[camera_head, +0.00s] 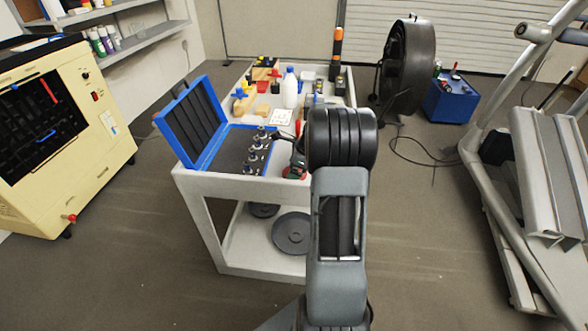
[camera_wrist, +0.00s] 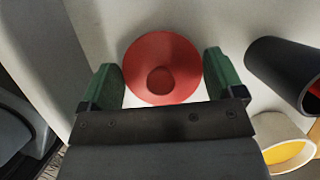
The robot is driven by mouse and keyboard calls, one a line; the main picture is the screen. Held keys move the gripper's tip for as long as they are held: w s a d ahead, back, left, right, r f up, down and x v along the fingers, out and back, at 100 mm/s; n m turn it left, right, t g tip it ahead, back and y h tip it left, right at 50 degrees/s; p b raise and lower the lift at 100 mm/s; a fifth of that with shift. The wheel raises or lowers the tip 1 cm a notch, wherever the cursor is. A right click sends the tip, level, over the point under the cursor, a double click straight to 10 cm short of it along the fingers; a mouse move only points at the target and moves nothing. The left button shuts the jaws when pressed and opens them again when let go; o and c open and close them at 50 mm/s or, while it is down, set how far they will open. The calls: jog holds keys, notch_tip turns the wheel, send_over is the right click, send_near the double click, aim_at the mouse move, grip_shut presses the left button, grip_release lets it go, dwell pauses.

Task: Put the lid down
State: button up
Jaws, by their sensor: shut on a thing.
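The red round lid (camera_wrist: 162,68), with a small knob in its middle, sits between the two green fingers of my gripper (camera_wrist: 163,80) in the wrist view. Both fingers meet its sides, so my gripper is shut on it. In the head view a bit of red (camera_head: 294,173) shows at my gripper (camera_head: 298,160), low over the white cart top (camera_head: 225,186), just right of the open blue case. My arm hides much of this spot. I cannot tell whether the lid touches the surface.
The blue case (camera_head: 206,160) stands open with several silver-and-dark pieces. A white bottle (camera_head: 290,88) and small items stand farther back. In the wrist view a black cylinder (camera_wrist: 280,68) and a white container with yellow inside (camera_wrist: 287,150) lie close right of my gripper.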

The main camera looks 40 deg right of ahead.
jog(key=shift+s+f, duration=0.1)
jog(key=shift+f, duration=0.2)
jog(key=shift+s+f, duration=0.15)
jog(key=shift+f, duration=0.25)
jog(key=o, duration=0.7)
jog(key=shift+f, duration=0.1)
jog(key=shift+c, duration=0.2)
jog(key=w+p+v, duration=0.1)
jog(key=p+v, duration=0.1)
jog(key=v, duration=1.1)
jog(key=s+a+r+n+h, duration=0.1)
jog(key=s+a+n, duration=0.1)
jog(key=a+n, duration=0.55)
jog(key=s+a+r+n+h, duration=0.1)
jog(key=s+a+r+n, duration=0.3)
jog(key=a, duration=0.6)
jog(key=s+a+f+n+h, duration=0.1)
jog(key=s+a+f+n, duration=0.4)
jog(key=n, duration=1)
jog(key=s+a, duration=0.3)
jog(key=a, duration=0.1)
jog(key=shift+s, duration=0.4)
